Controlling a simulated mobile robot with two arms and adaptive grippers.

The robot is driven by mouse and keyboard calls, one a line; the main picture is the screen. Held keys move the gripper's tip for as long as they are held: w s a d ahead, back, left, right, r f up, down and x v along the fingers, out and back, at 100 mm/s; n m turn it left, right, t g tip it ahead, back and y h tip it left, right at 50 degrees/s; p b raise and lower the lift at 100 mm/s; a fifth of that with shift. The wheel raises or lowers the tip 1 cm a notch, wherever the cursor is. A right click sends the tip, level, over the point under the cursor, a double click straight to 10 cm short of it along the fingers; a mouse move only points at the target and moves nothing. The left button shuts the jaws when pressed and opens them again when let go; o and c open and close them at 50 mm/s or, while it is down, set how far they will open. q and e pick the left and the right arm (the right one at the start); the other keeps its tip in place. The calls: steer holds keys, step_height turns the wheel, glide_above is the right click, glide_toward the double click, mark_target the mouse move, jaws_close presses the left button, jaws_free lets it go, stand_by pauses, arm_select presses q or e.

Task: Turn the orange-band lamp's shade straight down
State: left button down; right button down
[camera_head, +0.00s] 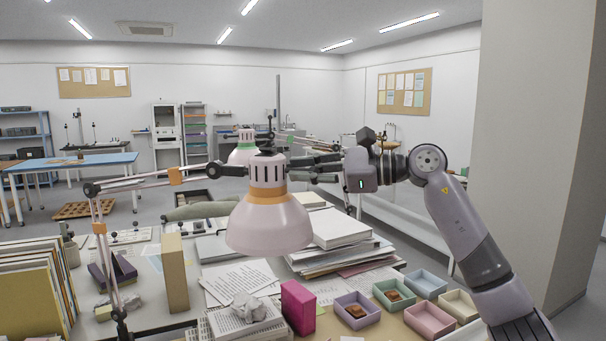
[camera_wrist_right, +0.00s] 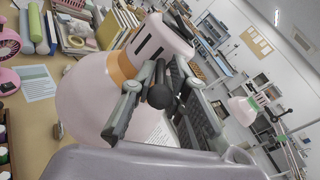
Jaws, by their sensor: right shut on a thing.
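The orange-band lamp's pale pink shade (camera_head: 268,222) hangs over the middle of the desk, with its orange band (camera_head: 266,194) around the neck. Its opening faces down, close to level in the head view. Its jointed lamp arm (camera_head: 140,182) comes from the left. My right gripper (camera_head: 300,168) reaches in from the right at the top of the shade. In the right wrist view the fingers (camera_wrist_right: 160,112) are shut around a dark knob (camera_wrist_right: 163,94) beside the shade (camera_wrist_right: 90,100). My left gripper is not in view.
A green-band lamp (camera_head: 243,152) stands behind. Below the shade lie papers (camera_head: 238,280) and a paper stack (camera_head: 335,232). A magenta block (camera_head: 298,306), a tan upright block (camera_head: 175,272) and several small trays (camera_head: 430,318) crowd the desk.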

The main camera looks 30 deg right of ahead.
steer(key=c, duration=2)
jaws_free()
steer(key=shift+f, duration=0.15)
steer(key=o, duration=0.3)
steer(key=shift+s+d, duration=0.15)
steer(key=shift+d, duration=0.1)
steer(key=shift+a, duration=0.1)
steer(key=v, duration=1.2)
